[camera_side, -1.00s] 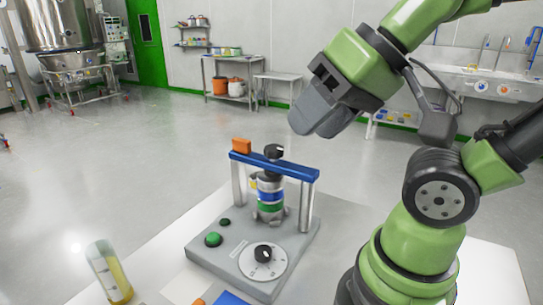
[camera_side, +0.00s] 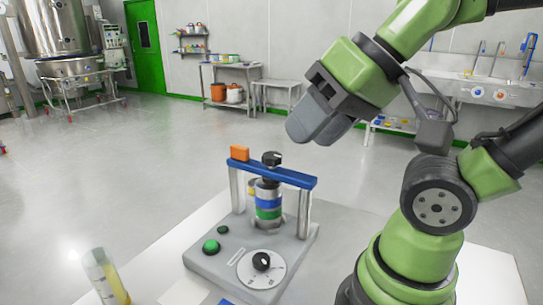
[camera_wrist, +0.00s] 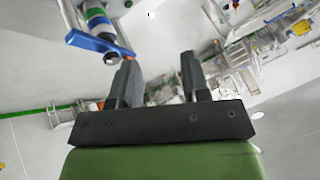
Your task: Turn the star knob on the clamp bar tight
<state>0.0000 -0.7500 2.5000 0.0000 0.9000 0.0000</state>
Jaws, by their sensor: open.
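The black star knob (camera_side: 271,158) sits on top of the blue clamp bar (camera_side: 298,178), which spans two metal posts. Under the bar stands a round stack with blue and green bands (camera_side: 268,202). My gripper (camera_side: 305,138) is in the air above and to the right of the knob, apart from it, with its fingers angled down and left. In the wrist view my gripper (camera_wrist: 158,60) shows two fingers spread with nothing between them.
The grey base (camera_side: 215,255) carries a green button (camera_side: 211,247) and a dial with a black pointer knob (camera_side: 261,261). An orange block (camera_side: 240,153) sits on the bar's left end. A container of yellow material (camera_side: 107,278) stands at the front left. The air around the knob is clear.

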